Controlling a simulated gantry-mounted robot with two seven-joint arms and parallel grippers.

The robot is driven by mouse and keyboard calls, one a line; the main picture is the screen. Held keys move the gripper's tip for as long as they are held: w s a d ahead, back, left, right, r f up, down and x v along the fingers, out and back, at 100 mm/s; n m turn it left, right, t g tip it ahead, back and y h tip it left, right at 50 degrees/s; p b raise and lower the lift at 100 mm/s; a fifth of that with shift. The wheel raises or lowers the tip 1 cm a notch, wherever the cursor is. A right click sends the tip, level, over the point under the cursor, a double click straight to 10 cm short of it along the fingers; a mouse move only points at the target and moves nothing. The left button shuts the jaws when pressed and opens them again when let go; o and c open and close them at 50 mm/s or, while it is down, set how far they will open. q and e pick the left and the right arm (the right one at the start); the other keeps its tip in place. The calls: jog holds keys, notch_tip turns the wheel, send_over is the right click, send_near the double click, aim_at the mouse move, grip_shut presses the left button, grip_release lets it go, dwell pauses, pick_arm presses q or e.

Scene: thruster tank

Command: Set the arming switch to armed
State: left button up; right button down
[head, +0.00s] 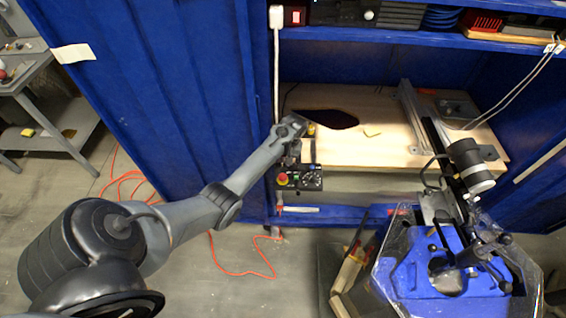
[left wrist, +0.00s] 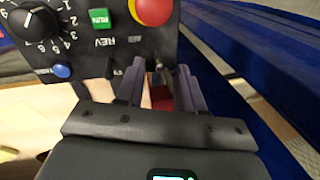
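The black control panel (head: 312,180) hangs at the front left of the wooden bench and shows upside down in the left wrist view (left wrist: 95,22). It has a red stop button on yellow (left wrist: 152,8), a green RUN button (left wrist: 101,19), a numbered dial (left wrist: 32,22) and a blue button (left wrist: 62,71). A small lever (left wrist: 158,66) sits at its edge, between my left fingertips. No label naming an arming switch is readable. My left gripper (left wrist: 158,72), also in the head view (head: 292,155), is open at that edge, its fingers apart. My right gripper is not in view.
The wooden bench (head: 370,110) stands inside a blue cabinet, with a dark flat piece (head: 328,119) on it. A machine with a blue base (head: 440,262) stands at the front right. An orange cable (head: 240,271) lies on the floor. A grey side table (head: 50,125) is at left.

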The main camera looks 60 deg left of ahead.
pick_arm(q)
jog(key=shift+s+a+f, duration=0.1)
jog(key=shift+a+f, duration=0.05)
jog(key=shift+f, duration=0.7)
grip_shut()
